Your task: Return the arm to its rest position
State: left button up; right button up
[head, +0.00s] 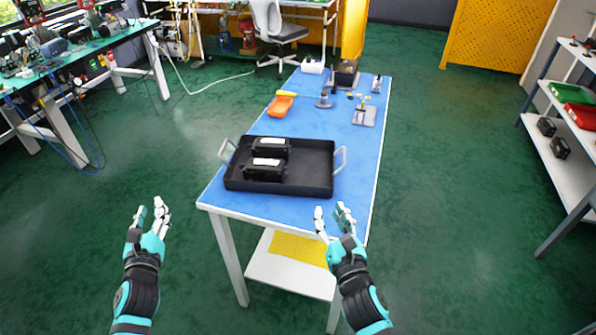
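My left gripper (151,214) is in the head view at the lower left, over the green floor and left of the blue table. Its fingers are spread apart and nothing is between them. My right gripper (333,217) is in front of the table's near edge, at the right. Its fingers are apart and it looks empty. Neither gripper holds anything. A black tray (310,170) with two grey handles lies on the near part of the blue table (280,208). Two black devices stand in its left half, one (265,171) nearer and one (271,146) behind it.
Small parts, an orange bin (280,105) and a metal fixture (364,115) stand on the table's far half. A shelf (556,160) is at the right. A cluttered bench (75,50) and a chair (274,25) are behind. Floor left of the table is clear.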

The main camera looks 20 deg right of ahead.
dwell(0.4)
